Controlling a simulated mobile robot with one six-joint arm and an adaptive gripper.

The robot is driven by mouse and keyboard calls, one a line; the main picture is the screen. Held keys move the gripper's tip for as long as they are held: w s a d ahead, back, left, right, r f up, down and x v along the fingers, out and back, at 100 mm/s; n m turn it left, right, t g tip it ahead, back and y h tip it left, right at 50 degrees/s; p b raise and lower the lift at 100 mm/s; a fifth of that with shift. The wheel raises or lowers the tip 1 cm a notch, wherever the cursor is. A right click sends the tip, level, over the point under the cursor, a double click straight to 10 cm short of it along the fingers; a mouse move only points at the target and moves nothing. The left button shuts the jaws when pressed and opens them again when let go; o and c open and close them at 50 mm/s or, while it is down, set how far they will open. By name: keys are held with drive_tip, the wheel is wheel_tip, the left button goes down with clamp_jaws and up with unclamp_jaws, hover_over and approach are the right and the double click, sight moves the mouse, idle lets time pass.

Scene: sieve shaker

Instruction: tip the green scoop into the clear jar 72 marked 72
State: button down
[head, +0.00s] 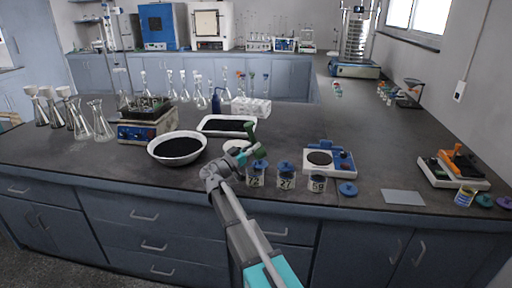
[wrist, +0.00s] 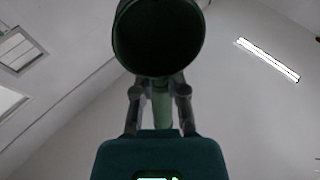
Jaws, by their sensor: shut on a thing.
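The green scoop (head: 252,131) is held up above the bench, near the clear jar 72 (head: 255,180). My gripper (head: 242,152) is shut on its handle, a little up and left of the jar in the head view. In the wrist view the scoop (wrist: 160,38) shows as a dark round bowl, with its handle between my fingers (wrist: 160,100) and the ceiling behind. I cannot tell what is in the bowl. Jar 72 stands upright on the bench; something blue-green shows at its top, partly beside my gripper, and I cannot tell whether it is a lid.
Jar 27 (head: 286,181) and jar 59 (head: 317,184) stand right of jar 72. A blue lid (head: 348,189) lies beside jar 59. A balance (head: 341,168) is behind them. A bowl of dark grains (head: 153,151) and a white tray (head: 204,122) are left and behind.

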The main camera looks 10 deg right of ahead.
drive_tip(key=shift+r, duration=0.1)
drive_tip(key=shift+w+d+r+g+y+p, duration=0.1)
drive_tip(key=shift+d+r+g+y+p, duration=0.25)
drive_tip(key=shift+p, duration=0.85)
drive_tip(key=y+p, duration=0.1)
drive_tip(key=p, duration=0.1)
drive_tip(key=d+g+y+p, duration=0.1)
drive_tip(key=p, duration=0.1)
drive_tip(key=shift+w+d+r+m, duration=0.15)
drive_tip(key=shift+r+m, duration=0.05)
drive_tip(key=shift+m, duration=0.2)
drive_tip(key=shift+d+f+g+y+p, duration=0.1)
drive_tip(key=shift+g+y+p, duration=0.15)
drive_tip(key=shift+p, duration=0.15)
drive_tip(key=shift+f, duration=0.1)
